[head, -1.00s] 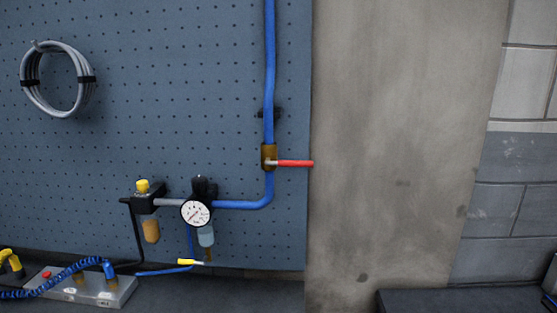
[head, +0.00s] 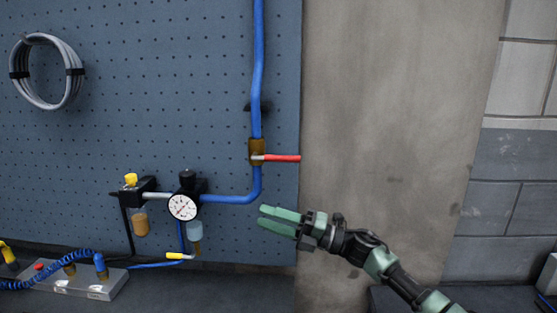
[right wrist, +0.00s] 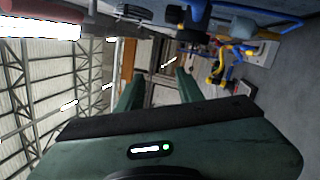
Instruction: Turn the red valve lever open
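The red valve lever (head: 283,158) sticks out level to the right from a brass valve body (head: 257,151) on the upright blue pipe (head: 258,65). It lies square across the pipe. A red bar that looks like the lever (right wrist: 38,27) shows at the upper left of the right wrist view. My right gripper (head: 262,217) is below the lever, pointing left, apart from it. Its two fingers, also in the right wrist view (right wrist: 158,85), stand apart with nothing between them. My left gripper is not in view.
A pressure gauge (head: 183,207) and regulator parts hang left of the pipe's lower bend. A grey cable coil (head: 46,72) hangs on the pegboard (head: 150,90). A grey block with blue hose (head: 80,286) sits below. The concrete pillar (head: 390,120) right of the lever is bare.

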